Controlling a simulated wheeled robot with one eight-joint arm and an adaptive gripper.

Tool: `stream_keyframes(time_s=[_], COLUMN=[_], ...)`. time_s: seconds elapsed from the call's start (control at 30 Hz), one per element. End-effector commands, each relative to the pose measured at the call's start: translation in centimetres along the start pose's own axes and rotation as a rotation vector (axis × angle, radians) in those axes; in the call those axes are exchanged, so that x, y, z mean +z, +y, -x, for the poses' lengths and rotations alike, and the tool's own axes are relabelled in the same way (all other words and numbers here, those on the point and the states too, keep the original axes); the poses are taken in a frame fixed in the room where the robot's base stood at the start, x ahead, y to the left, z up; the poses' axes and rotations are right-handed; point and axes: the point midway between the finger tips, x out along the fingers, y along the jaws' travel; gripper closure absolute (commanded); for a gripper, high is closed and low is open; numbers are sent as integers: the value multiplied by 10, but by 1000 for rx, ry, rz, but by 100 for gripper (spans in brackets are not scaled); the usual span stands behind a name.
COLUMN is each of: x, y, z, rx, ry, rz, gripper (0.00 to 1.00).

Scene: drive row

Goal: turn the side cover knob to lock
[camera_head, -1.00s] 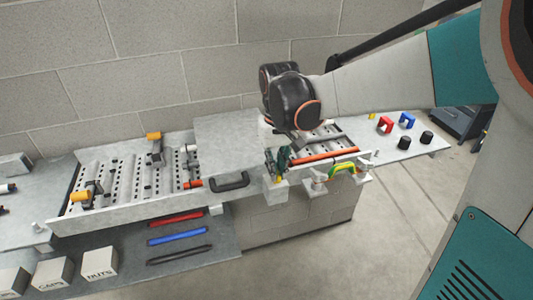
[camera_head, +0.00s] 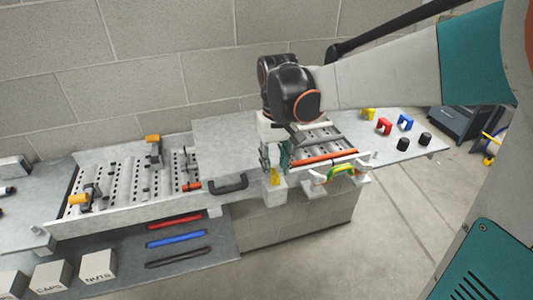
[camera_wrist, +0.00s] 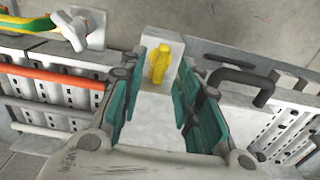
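A yellow knob (camera_head: 275,177) stands on a pale block at the front of the bench, just right of the black handle; I take it as the side cover knob. It also shows in the wrist view (camera_wrist: 159,62), lengthwise up the picture on the block's face. My gripper (camera_head: 274,160) is above it, pointing down. In the wrist view its teal-padded fingers (camera_wrist: 167,70) are apart, with the knob between them in the picture and a gap on each side. I see no contact. The fingertips' exact height over the knob cannot be told.
A black handle (camera_head: 229,184) is left of the block. A green and yellow curved handle (camera_head: 342,171) and an orange-red bar (camera_head: 325,159) are to the right. A flat grey cover (camera_head: 238,140) lies behind. Red and blue clips and black caps stand farther right.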

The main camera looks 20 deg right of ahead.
Motion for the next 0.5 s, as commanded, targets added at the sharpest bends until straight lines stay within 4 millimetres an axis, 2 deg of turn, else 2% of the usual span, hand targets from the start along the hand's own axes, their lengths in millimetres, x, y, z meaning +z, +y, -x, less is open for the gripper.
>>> stream_keyframes(time_s=[0.3, 0.5], x=[3, 3], y=[0, 0], z=[64, 90], rx=[0, 0], ry=[0, 0], rz=[1, 1], gripper=[69, 69])
